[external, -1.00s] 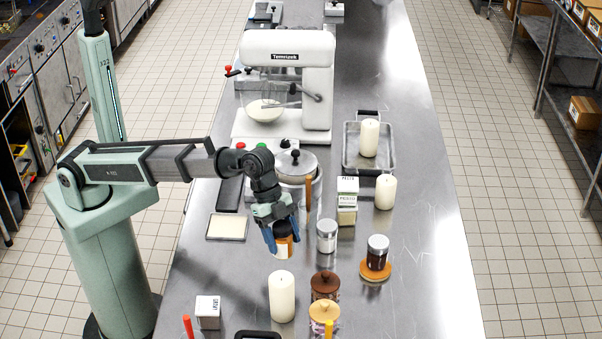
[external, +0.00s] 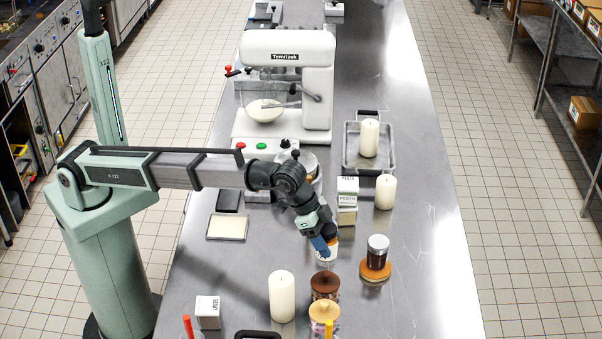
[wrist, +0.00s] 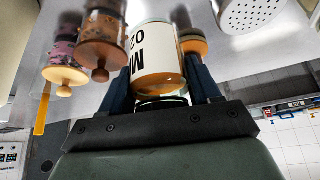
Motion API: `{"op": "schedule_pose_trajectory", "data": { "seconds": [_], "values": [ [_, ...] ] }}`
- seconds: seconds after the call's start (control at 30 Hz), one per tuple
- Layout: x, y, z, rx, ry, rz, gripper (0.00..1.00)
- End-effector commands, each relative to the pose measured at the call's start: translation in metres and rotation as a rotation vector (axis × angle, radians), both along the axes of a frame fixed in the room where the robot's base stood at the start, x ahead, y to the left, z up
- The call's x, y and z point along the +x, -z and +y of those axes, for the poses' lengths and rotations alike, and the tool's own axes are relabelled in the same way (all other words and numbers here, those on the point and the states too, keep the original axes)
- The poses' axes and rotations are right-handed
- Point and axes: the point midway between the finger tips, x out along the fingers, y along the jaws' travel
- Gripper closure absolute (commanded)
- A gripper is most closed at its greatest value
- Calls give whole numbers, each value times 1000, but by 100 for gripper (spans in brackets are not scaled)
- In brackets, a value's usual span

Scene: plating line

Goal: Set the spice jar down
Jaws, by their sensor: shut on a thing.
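The spice jar (wrist: 157,62) has a white label with dark letters and amber-orange contents. In the wrist view it sits between the two fingers of my gripper (wrist: 165,90), which is shut on it. In the external view my gripper (external: 325,246) points down over the right-middle of the steel counter. The jar (external: 328,254) shows only partly there, below the fingers. I cannot tell whether its base touches the counter.
Two jars with brown (external: 325,282) and tan (external: 324,309) wooden lids stand in front. A candle (external: 282,297) stands front-left. Small cartons (external: 347,190) stand behind. Counter (external: 425,270) is clear at far right.

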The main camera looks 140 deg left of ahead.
Motion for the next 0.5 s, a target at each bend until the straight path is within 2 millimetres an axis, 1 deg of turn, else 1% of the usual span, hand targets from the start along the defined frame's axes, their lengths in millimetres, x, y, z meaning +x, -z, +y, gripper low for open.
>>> {"op": "schedule_pose_trajectory", "data": {
  "seconds": [0.03, 0.1, 0.37, 0.5],
  "values": [
    [-1, 10, 0, 0, 0, 0, 77],
    [-1, 20, 0, 0, 1, 1, 77],
    [-1, 39, 0, 0, 1, 0, 77],
    [-1, 57, 0, 0, 1, 0, 77]
  ]
}}
